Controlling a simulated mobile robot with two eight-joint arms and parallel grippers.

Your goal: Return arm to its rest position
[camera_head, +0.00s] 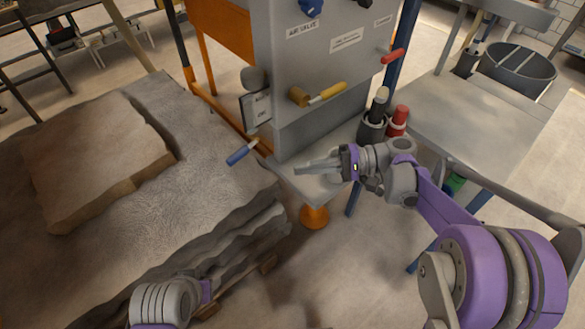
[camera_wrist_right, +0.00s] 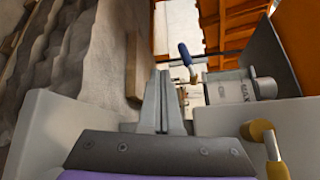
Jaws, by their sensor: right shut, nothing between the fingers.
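My right gripper (camera_head: 300,167) reaches in from the right and points left, in front of the grey control panel's lower part. Its two grey fingers are together, with nothing between them. In the right wrist view the closed fingers (camera_wrist_right: 163,85) point away from the camera, and the blue-handled lever (camera_wrist_right: 186,55) shows beyond them, apart from the tips. My right arm is stretched out from the lower right. A grey and purple part of my left arm shows at the bottom left of the head view; its fingers cannot be made out.
The grey control panel (camera_head: 310,85) carries a yellow-handled valve (camera_head: 325,93) and a red handle (camera_head: 392,56). The sandbed (camera_head: 190,215) with a stone slab (camera_head: 90,155) fills the left. Dark and red bottles (camera_head: 398,120) stand behind my right wrist, near a metal table (camera_head: 470,115).

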